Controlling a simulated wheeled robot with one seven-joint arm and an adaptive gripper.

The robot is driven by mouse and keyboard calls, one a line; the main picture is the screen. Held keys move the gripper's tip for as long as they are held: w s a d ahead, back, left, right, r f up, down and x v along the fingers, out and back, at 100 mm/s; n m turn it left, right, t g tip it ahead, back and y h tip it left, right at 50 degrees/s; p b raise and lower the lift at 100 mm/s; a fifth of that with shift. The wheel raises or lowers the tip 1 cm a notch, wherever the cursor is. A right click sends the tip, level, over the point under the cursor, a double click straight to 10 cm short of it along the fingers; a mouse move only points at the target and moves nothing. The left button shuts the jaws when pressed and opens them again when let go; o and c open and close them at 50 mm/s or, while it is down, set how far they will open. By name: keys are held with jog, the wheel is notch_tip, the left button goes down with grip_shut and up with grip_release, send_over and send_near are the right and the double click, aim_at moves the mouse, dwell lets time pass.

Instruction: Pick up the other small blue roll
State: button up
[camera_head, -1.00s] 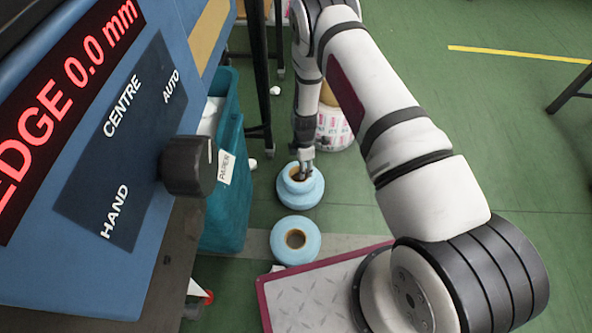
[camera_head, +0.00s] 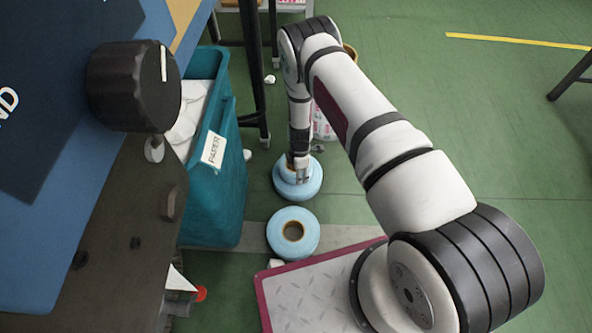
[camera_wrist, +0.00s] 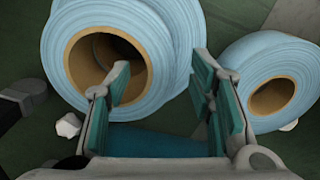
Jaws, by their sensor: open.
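Two light blue rolls with brown cores are on the green floor. The farther roll (camera_head: 312,187) looks stepped, with a narrower top part, and my gripper (camera_head: 299,172) is right over it, partly hiding it. The nearer roll (camera_head: 276,236) lies flat and clear of the gripper. In the wrist view my gripper (camera_wrist: 160,66) is open. Its left finger overlaps the core opening of the large-looking roll (camera_wrist: 174,35); its right finger is by that roll's right edge. I cannot tell whether they touch it. The other roll (camera_wrist: 247,68) shows at right, partly behind the right finger.
A teal bin (camera_head: 222,205) labelled PAPER stands left of the rolls. The blue machine with a black knob (camera_head: 133,85) is at far left. A thin dark post (camera_head: 251,60) stands behind the bin. A white-and-pink roll (camera_head: 322,125) is behind my arm. Open floor lies right.

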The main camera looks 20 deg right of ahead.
notch_tip(320, 180, down, 2)
jog(key=shift+f+b, duration=0.1)
jog(key=shift+b, duration=0.3)
jog(key=shift+w, duration=0.1)
grip_shut()
